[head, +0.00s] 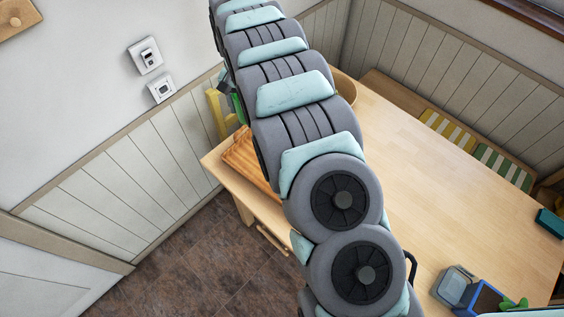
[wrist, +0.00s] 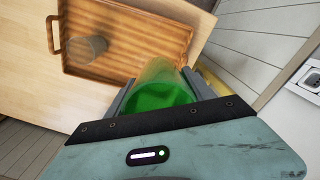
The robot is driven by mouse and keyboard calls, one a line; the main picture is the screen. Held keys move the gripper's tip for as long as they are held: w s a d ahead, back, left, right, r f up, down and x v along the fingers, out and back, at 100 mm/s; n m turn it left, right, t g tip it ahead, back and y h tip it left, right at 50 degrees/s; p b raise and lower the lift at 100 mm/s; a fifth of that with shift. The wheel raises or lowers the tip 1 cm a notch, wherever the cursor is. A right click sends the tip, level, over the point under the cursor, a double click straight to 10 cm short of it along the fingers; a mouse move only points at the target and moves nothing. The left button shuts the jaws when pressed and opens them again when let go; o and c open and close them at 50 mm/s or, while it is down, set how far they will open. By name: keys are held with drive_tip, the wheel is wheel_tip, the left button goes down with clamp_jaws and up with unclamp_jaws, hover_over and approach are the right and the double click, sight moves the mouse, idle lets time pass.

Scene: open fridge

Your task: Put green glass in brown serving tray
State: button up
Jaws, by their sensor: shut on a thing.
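My gripper (wrist: 158,78) is shut on the green glass (wrist: 160,95), which sits between its two fingers in the wrist view. The brown serving tray (wrist: 118,72) is wooden with a raised rim and a handle, and lies on the table beyond the glass. The glass's far end overlaps the tray's near edge in the picture; its height above the table is hard to tell. A clear glass (wrist: 85,48) is in the tray near the handle. In the head view the tray (head: 232,157) shows at the table's left corner, partly hidden by my arm, which also hides most of my gripper.
The wooden table (head: 460,170) is largely clear in the middle. A round brown bowl (head: 346,86) stands behind my arm. A yellow chair (head: 216,112) is by the wall at the left end. A blue box (head: 484,299) and a grey item (head: 455,284) are at front right.

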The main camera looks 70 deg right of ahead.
drive_tip(key=s+d+f+m, duration=0.1)
drive_tip(key=s+d, duration=0.2)
drive_tip(key=s, duration=0.2)
drive_tip(key=f+b, duration=0.3)
drive_tip(key=f, duration=0.2)
drive_tip(key=f+b, duration=0.3)
drive_tip(key=f, duration=0.2)
drive_tip(key=f+b, duration=0.2)
drive_tip(key=f, duration=0.4)
drive_tip(key=shift+a+b, duration=0.25)
drive_tip(key=shift+b, duration=0.15)
drive_tip(key=shift+w+f, duration=0.1)
drive_tip(key=shift+f, duration=1.9)
drive_tip(key=o, duration=1.8)
drive_tip(key=shift+f, duration=0.15)
